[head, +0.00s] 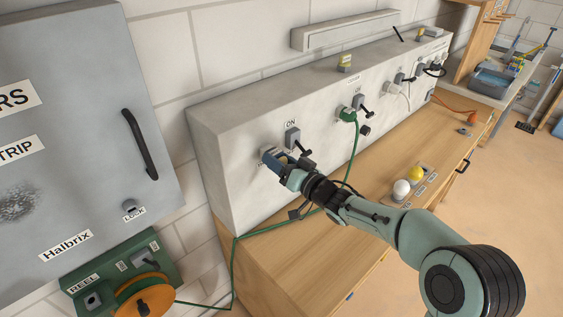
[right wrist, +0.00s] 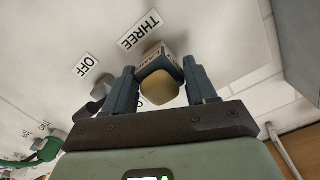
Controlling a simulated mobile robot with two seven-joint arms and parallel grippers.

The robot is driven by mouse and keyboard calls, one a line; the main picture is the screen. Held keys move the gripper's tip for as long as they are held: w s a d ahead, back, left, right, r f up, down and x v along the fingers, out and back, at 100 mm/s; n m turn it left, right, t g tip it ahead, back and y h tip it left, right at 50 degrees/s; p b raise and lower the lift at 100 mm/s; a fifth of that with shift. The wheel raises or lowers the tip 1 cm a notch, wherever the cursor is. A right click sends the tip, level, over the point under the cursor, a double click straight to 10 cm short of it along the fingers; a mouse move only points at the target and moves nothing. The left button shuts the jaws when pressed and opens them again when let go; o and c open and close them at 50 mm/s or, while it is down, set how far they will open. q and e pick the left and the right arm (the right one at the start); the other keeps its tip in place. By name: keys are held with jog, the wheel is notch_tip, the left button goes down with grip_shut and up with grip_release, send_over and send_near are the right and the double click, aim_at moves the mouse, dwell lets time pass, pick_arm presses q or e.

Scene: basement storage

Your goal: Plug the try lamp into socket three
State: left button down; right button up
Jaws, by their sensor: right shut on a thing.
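The try lamp (right wrist: 158,90), a small block with a "LAMP" label and a cream dome, is between the two fingers of my right gripper (head: 275,161). The gripper is shut on it close against the white socket panel (head: 236,155). The label THREE (right wrist: 140,30) is just beyond the lamp in the right wrist view. The lamp and fingers hide the socket, so I cannot tell whether the lamp's pins are in it. A switch (head: 293,138) with an ON label above it is beside the gripper. My left gripper is not in view.
A green plug (head: 345,113) and its cable (head: 354,150) run from the panel across the wooden bench (head: 255,250) to a reel (head: 140,295). A grey cabinet (head: 85,140) stands left.

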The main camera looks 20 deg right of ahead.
jog(key=shift+w, duration=0.2)
jog(key=o, duration=1.2)
jog(key=shift+o, duration=0.2)
jog(key=shift+s, duration=0.1)
jog(key=v, duration=1.3)
jog(key=shift+b, duration=0.4)
jog(key=shift+r, duration=0.15)
